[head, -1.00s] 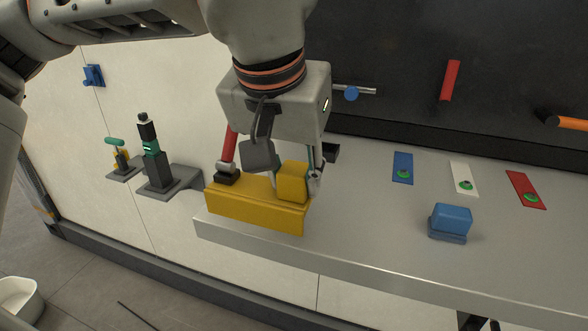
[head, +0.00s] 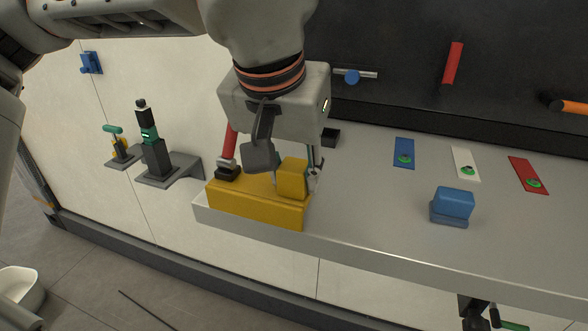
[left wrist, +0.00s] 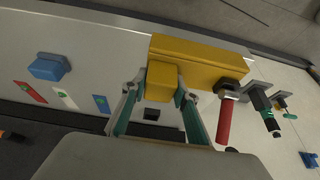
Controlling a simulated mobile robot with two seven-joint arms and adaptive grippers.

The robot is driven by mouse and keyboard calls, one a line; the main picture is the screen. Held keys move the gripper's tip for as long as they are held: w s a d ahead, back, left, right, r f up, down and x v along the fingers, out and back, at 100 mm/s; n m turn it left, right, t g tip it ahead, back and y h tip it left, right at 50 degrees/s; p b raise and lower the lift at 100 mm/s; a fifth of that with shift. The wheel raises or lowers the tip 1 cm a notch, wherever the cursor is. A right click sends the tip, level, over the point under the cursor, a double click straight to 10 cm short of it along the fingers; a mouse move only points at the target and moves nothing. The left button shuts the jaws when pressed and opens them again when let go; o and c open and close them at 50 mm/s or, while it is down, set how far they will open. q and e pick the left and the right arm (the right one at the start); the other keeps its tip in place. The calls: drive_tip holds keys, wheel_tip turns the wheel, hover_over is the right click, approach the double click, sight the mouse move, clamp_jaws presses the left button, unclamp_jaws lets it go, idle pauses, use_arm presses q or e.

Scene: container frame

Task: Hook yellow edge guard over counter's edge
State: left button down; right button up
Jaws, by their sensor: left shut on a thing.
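The yellow edge guard (head: 255,208) is a long bar with a block-shaped grip (head: 292,178). It lies along the front edge of the grey counter (head: 380,215), near its left end. My left gripper (head: 295,175) is shut on the grip from above. In the left wrist view the grip (left wrist: 162,82) sits between both fingers, with the guard's bar (left wrist: 200,58) beyond. The counter's front face shows below the guard; I cannot tell whether its lip is seated over the edge. A dark and green part, seemingly my right gripper (head: 490,312), shows below the counter, its jaws unclear.
A red-handled tool (head: 230,142) stands close behind the guard's left end. A blue block (head: 452,204) and blue, white and red plates with green buttons lie to the right. A green-and-black tool (head: 150,140) stands on a wall bracket at the left.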

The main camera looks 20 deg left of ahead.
sight(294, 194)
idle(1.0)
use_arm(q)
drive_tip(key=shift+f+b, duration=1.1)
drive_tip(key=shift+f, duration=0.9)
idle(0.7)
drive_tip(key=shift+w, duration=0.25)
idle(0.6)
drive_tip(key=c, duration=1.5)
unclamp_jaws()
drive_tip(key=shift+f, duration=0.1)
drive_tip(key=v, duration=1.1)
drive_tip(key=shift+s+r, duration=0.15)
drive_tip(key=shift+r, duration=0.1)
drive_tip(key=shift+s+r, duration=0.15)
drive_tip(key=shift+r, duration=0.1)
